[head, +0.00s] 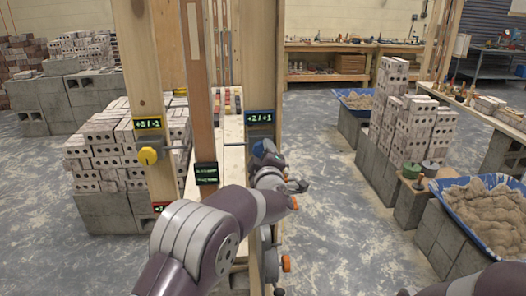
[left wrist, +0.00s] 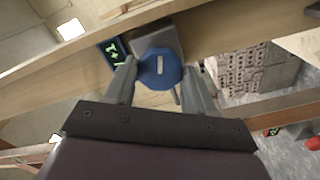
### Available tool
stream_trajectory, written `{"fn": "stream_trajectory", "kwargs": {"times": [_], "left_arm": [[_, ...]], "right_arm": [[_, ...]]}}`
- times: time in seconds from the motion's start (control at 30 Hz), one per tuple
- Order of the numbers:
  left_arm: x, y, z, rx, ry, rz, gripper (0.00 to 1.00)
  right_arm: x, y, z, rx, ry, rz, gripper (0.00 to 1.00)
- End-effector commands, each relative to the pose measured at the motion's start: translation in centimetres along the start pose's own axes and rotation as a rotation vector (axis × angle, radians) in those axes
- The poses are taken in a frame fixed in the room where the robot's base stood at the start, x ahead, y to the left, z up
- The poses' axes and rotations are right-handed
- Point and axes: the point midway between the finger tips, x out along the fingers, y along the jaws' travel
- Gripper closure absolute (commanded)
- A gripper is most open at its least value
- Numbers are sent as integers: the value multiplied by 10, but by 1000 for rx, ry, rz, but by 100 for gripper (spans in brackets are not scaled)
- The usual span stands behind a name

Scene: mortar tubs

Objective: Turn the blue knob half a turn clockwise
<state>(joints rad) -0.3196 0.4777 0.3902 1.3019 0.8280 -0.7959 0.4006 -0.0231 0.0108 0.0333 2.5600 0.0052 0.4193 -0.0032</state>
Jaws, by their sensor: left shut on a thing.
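The blue knob (left wrist: 159,69) shows in the left wrist view, with a pale line mark on its face. It is mounted on a grey block on a wooden post. My left gripper (left wrist: 161,80) has one finger on each side of the knob and is shut on it. In the head view my left gripper (head: 275,165) is at the right-hand post, where the blue knob (head: 262,150) is partly hidden by it. A display (head: 260,117) sits above the knob there. My right gripper is not in view; a dark arm part shows at the lower right.
A yellow knob (head: 148,155) sits on the left post (head: 150,80). A thin post with a small display (head: 206,173) stands between. Brick stacks (head: 100,150) stand behind at left. At right are more bricks (head: 400,120) and a blue sand tub (head: 462,232).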

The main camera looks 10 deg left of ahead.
Motion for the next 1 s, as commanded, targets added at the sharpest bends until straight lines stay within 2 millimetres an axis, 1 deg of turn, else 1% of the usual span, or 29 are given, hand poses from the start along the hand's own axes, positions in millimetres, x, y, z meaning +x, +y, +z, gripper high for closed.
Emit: {"fn": "stream_trajectory", "kwargs": {"times": [0.03,1.0], "left_arm": [[0,1,0,44,-3,-2,76],[0,-1,0,944,-10,-3,76]], "right_arm": [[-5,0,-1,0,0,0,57],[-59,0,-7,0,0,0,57]]}}
